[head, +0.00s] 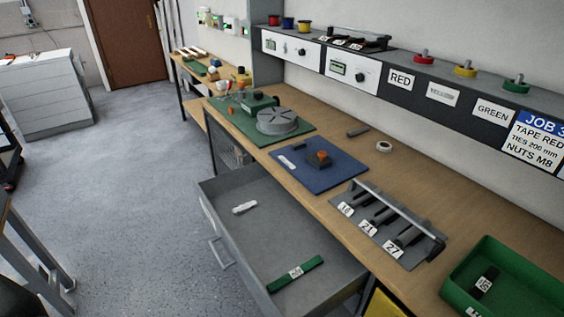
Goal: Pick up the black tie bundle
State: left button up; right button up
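A black strip with a white printed label (486,281) lies in the green bin (458,262) at the lower right. It looks like a black tie bundle, but the label is too small to read. A green bundle with a white label (296,273) and a small white bundle (244,208) lie apart in the open grey drawer (338,262). Neither of my grippers is in view.
The drawer stands pulled out below the wooden bench (420,180). A grey rack with numbered dark tools (395,225) stands left of the bin. A blue mat (335,172), a white roll (384,146) and a dark bar (358,131) lie farther back.

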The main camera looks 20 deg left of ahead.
aim_at(482, 286)
jog(key=u, duration=1.05)
jog(key=z, duration=2.1)
jog(key=l+z, duration=0.1)
jog(key=l, duration=1.2)
jog(key=i, duration=0.05)
